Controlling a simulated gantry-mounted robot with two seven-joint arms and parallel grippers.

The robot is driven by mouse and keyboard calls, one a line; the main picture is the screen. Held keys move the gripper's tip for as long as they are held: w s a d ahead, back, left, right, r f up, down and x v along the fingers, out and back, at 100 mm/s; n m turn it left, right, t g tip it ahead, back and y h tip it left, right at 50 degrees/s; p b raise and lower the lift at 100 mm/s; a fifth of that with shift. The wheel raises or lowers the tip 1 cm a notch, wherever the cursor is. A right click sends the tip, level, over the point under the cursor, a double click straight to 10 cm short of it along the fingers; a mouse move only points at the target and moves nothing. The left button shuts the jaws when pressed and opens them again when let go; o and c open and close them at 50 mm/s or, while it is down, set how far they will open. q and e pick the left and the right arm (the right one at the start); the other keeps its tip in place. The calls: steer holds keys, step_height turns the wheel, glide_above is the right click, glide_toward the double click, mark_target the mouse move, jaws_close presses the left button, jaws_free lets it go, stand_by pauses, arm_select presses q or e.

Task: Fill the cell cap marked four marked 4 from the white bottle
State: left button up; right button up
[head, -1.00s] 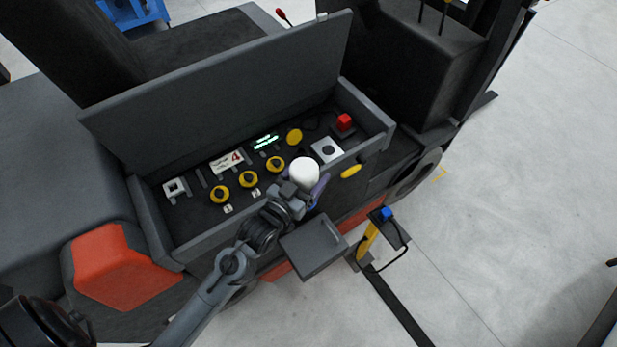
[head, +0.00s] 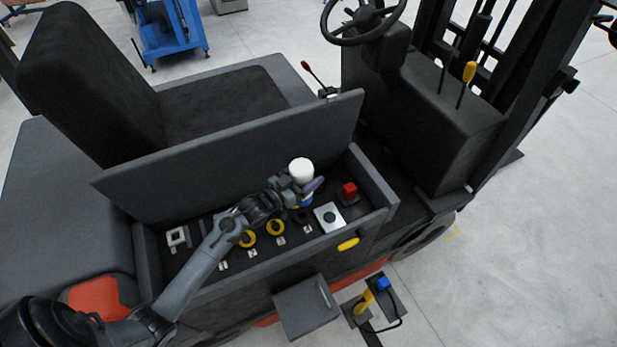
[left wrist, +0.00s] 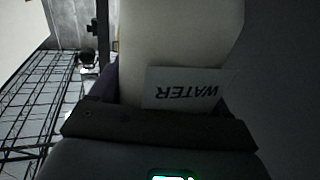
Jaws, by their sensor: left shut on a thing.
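My left gripper (head: 297,189) is shut on the white bottle (head: 301,169) over the right half of the open battery box (head: 343,232). The bottle also shows in the left wrist view (left wrist: 180,45), with a "WATER" label (left wrist: 183,88) reading upside down. A small blue part (head: 306,200) shows just below the gripper. My right gripper is not in view.
The box's raised lid (head: 235,150) stands close behind my arm. A grey shelf (head: 306,307) juts out in front.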

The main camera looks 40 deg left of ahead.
arm_select(q)
steer(key=shift+r, duration=0.1)
stand_by(0.5)
steer(key=shift+f+b, duration=2.1)
steer(key=shift+f, duration=1.25)
steer(key=shift+f, duration=0.35)
steer(key=shift+f+b, duration=0.3)
steer(key=shift+f, duration=0.05)
steer(key=shift+f+b, duration=0.45)
steer(key=shift+f, duration=0.25)
